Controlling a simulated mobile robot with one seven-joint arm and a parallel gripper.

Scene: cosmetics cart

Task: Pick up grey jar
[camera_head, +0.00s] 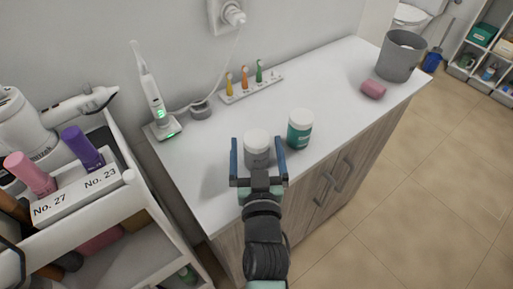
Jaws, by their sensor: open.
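The grey jar (257,149) with a white lid stands upright on the white counter near its front edge. My gripper (258,160) is open, with one blue finger on the left side of the jar and the other on the right. The jar sits between the fingers. I cannot tell whether either finger touches it. The lower part of the jar is hidden behind the gripper.
A green jar with a white lid (300,129) stands just right of my gripper. An electric toothbrush (153,95), a rack of small brush heads (252,88), a pink soap (373,90) and a grey bin (400,57) are on the counter (335,90). A cart (150,205) stands left.

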